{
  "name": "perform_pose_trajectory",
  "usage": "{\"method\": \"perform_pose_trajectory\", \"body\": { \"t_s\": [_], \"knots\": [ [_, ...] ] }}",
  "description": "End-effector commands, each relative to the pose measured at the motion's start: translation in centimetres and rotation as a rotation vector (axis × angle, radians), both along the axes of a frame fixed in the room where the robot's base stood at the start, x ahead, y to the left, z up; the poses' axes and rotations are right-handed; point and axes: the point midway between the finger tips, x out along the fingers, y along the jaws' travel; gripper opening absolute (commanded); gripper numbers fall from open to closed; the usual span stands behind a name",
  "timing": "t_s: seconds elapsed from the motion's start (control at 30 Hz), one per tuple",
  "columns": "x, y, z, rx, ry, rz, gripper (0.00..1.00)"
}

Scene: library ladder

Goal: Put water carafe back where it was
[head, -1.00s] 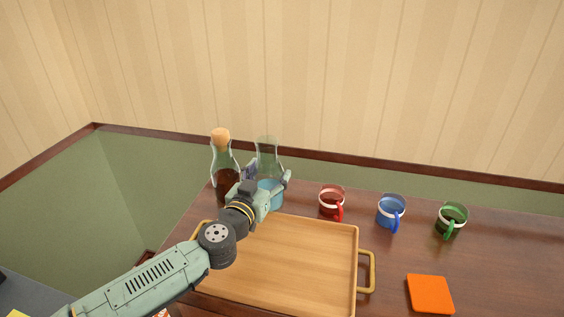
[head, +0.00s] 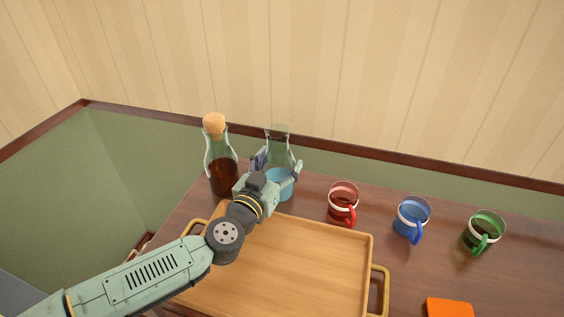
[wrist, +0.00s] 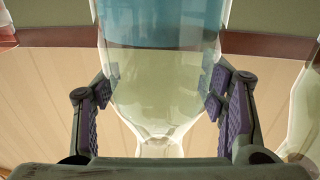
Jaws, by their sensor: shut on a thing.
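The water carafe (head: 279,145) is clear glass with blue water low inside, near the back of the dark wooden table. My gripper (head: 277,170) is shut on it, with a finger on either side of the glass. In the wrist view the carafe (wrist: 160,75) fills the middle between the two purple-padded fingers (wrist: 168,105), and the picture looks upside down. The carafe is upright in the head view. Its lower part is partly hidden by my gripper, so I cannot tell whether its base touches the table.
A corked bottle of dark liquid (head: 221,165) stands just left of the carafe. A wooden tray (head: 290,265) lies in front. Red (head: 343,202), blue (head: 412,216) and green (head: 483,232) mugs stand to the right. An orange square (head: 449,307) lies at the front right.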

Motion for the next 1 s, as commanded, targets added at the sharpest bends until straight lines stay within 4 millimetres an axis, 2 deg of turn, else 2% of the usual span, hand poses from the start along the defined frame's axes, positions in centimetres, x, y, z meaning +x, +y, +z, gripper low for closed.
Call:
{"method": "perform_pose_trajectory", "body": {
  "t_s": [0.1,0.53,0.57,0.87,1.0],
  "knots": [
    [-0.55,0.11,-0.36,0.000,-0.005,0.001,0.04],
    [-0.53,0.11,-0.85,0.000,-0.005,0.001,0.04],
    [-0.54,0.12,-1.01,0.000,-0.001,0.000,0.66],
    [-0.53,0.11,-0.90,0.000,-0.001,0.000,0.85],
    [-0.53,0.11,-0.90,0.000,-0.001,0.000,0.85]
  ]
}}
